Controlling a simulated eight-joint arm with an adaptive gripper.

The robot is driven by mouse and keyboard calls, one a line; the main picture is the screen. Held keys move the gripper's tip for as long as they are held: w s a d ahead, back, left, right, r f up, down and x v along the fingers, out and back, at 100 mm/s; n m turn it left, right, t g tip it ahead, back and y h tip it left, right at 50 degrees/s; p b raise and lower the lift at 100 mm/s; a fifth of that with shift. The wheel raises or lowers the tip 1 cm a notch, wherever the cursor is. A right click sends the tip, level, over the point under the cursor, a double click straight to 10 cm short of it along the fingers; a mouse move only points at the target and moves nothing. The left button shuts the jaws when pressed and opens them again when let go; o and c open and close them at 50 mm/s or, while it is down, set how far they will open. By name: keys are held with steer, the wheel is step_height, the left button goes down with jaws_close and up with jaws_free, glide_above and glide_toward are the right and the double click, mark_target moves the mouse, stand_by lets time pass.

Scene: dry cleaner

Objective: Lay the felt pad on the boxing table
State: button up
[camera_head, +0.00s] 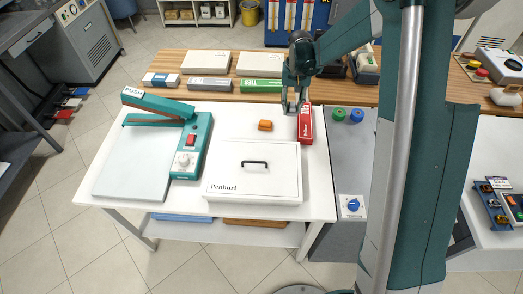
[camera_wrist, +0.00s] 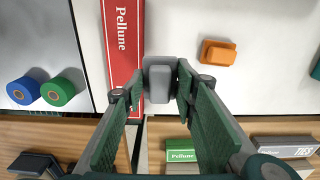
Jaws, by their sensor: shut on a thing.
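My gripper (camera_head: 291,108) is over the back right part of the white table (camera_head: 235,125), which looks to be the boxing table. In the wrist view my gripper (camera_wrist: 161,88) is shut on a small grey rounded block, the apparent felt pad (camera_wrist: 159,82). The pad is between the fingertips, above the white top beside the red Pellune box (camera_wrist: 123,45). Its height over the table is hard to judge. In the head view the fingers mostly hide the pad.
A white lidded box (camera_head: 253,178) and a teal sealer (camera_head: 190,145) fill the table's front and left. An orange block (camera_head: 265,125) lies near the red box. Cartons (camera_head: 209,84) line the wooden counter behind. Green (camera_head: 339,114) and blue spools stand right.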

steer(key=s+a+r, duration=0.1)
steer(key=a, duration=2.3)
steer(key=shift+s+a+r, duration=0.2)
steer(key=shift+a+r, duration=0.05)
glide_above(238, 125)
steer(key=shift+f, duration=3.15)
steer(key=shift+s+f, duration=0.1)
steer(key=shift+f, duration=1.75)
steer(key=shift+f+b, duration=0.15)
steer(key=shift+b, duration=0.25)
steer(key=o, duration=0.9)
steer(key=shift+c, duration=0.2)
steer(key=shift+r, duration=0.2)
